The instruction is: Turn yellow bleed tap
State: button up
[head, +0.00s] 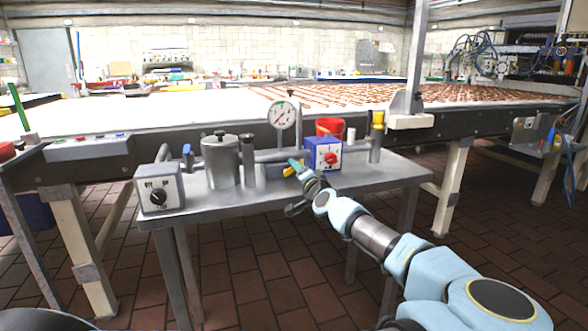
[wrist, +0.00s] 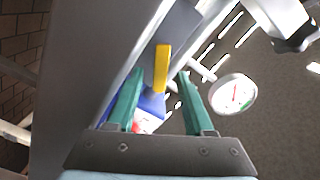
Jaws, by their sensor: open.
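The yellow bleed tap (head: 288,171) shows as a small yellow lever low on the pipework, just left of the blue box. In the wrist view the yellow lever (wrist: 161,66) stands upright between the two green fingertips, with a gap on each side. My gripper (head: 296,165) is at the tap in the head view, partly covering it. In the wrist view my gripper (wrist: 160,75) is open, one finger on each side of the lever. I cannot tell how deep the lever sits between the fingers.
A blue box with a red knob (head: 324,141) stands close right of my gripper. A pressure gauge (head: 282,114) rises behind. A metal pot (head: 219,163) and a grey switch box (head: 159,188) stand left on the grey table (head: 255,197). A yellow-topped fitting (head: 378,118) stands right.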

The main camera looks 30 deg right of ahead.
grip_shut()
dwell(0.4)
